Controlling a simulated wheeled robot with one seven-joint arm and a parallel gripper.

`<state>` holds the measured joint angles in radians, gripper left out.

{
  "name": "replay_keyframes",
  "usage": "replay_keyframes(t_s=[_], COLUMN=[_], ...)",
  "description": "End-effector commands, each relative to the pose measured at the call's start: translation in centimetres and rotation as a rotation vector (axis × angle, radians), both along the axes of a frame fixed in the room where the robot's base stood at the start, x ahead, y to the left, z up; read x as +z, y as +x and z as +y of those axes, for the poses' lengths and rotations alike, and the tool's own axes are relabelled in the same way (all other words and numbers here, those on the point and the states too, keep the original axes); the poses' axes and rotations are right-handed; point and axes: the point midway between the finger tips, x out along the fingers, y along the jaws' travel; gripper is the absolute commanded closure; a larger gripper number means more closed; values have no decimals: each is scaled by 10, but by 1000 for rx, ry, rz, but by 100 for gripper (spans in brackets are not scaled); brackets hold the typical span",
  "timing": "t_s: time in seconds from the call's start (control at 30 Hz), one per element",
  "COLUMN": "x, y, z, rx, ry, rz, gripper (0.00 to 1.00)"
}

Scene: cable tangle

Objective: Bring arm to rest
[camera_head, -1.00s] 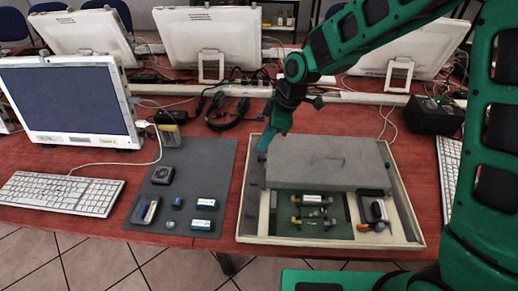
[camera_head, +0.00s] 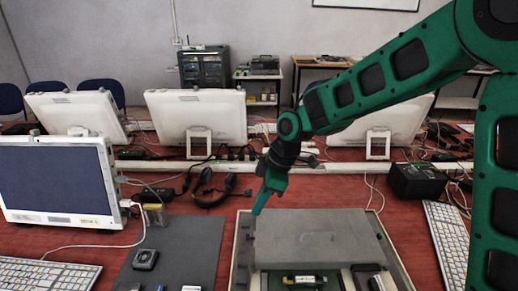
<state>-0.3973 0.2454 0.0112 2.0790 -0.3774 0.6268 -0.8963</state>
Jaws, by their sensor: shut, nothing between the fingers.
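My green arm reaches in from the right in the head view. My gripper (camera_head: 262,203) points down and to the left, above the back left part of a shallow open tray (camera_head: 244,246). The fingers look closed, with nothing between them. A grey panel (camera_head: 315,238) lies across the back of the tray. The front of the tray is cut off by the bottom of the picture.
A grey mat (camera_head: 195,240) with small parts lies left of the tray. A monitor (camera_head: 58,185) and a keyboard (camera_head: 45,275) are further left. A black box (camera_head: 417,181) and another keyboard (camera_head: 447,240) are at right. Cables and monitors line the back.

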Motion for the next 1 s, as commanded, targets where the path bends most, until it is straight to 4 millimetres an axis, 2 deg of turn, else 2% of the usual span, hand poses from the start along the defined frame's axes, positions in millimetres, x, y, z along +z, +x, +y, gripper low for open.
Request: replay_keyframes(t_s=[0.07,0.17,0.33,0.47,0.5,0.6,0.7,0.8,0.9,1.0], x=[5,15,38,51,55,62,65,66,64,62], y=[2,4,-13,-46,-59,-98,-143,-187,-223,-247], z=[-19,-63,-169,-248,-270,-319,-359,-386,-401,-409], rx=[-58,-200,-572,-887,-987,-1238,-1489,-1714,-1890,-2010], ry=[-16,-51,-126,-170,-181,-199,-209,-211,-207,-202], rz=[3,17,64,112,129,172,223,274,319,353], gripper=[100,100,100,100,100,100,100,100,100,100])
